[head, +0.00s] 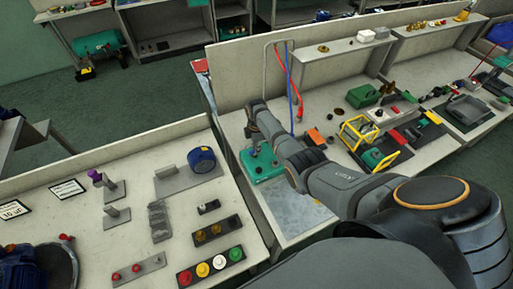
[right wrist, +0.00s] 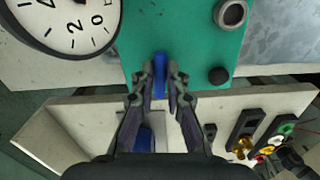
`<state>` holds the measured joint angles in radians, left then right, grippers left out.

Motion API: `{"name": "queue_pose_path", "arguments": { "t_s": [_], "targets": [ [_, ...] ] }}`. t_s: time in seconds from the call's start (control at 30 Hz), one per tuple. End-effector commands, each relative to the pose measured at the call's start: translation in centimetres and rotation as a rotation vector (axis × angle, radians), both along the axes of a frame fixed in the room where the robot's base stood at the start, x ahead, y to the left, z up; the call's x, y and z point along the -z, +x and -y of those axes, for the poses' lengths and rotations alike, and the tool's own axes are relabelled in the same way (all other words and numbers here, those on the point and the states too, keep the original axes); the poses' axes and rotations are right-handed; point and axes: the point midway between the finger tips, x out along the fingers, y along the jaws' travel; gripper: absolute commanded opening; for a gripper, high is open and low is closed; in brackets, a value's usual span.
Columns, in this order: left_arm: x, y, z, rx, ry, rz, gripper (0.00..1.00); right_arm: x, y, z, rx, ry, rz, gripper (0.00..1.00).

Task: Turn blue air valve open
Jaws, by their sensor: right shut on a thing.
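The blue air valve handle (right wrist: 160,68) stands upright from a teal panel (right wrist: 195,42) in the right wrist view. My right gripper (right wrist: 160,88) is shut on this handle, one finger on each side. In the head view my right gripper (head: 256,150) is over the teal panel (head: 270,172) on the workbench. There my arm and gripper hide the valve handle. My left gripper is not in view.
A round white gauge (right wrist: 72,18) sits left of the handle. A metal ring fitting (right wrist: 231,13) and a black knob (right wrist: 218,75) are to its right. A yellow frame (head: 372,143) stands beside my arm. Red and blue hoses (head: 290,85) hang behind.

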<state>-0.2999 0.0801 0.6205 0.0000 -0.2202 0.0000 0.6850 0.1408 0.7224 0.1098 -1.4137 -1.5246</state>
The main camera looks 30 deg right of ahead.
Motion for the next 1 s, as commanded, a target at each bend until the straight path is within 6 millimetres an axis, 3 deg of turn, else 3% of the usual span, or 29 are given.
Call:
{"name": "queue_pose_path", "arguments": {
  "t_s": [0.3, 0.8, 0.83, 1.0],
  "targets": [
    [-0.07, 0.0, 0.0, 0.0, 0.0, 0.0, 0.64, -0.15, 0.23, -0.07, -0.097, 0.001, 0.004, 0.0],
    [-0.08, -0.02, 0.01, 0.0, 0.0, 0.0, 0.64, -0.16, 0.24, -0.06, -0.113, 0.001, 0.005, 0.0],
    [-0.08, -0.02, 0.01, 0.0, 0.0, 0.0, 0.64, -0.16, 0.24, -0.06, -0.113, 0.001, 0.005, 0.16],
    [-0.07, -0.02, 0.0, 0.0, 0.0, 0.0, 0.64, -0.11, 0.19, -0.05, -0.112, 0.001, 0.003, 0.36]
  ]
}}
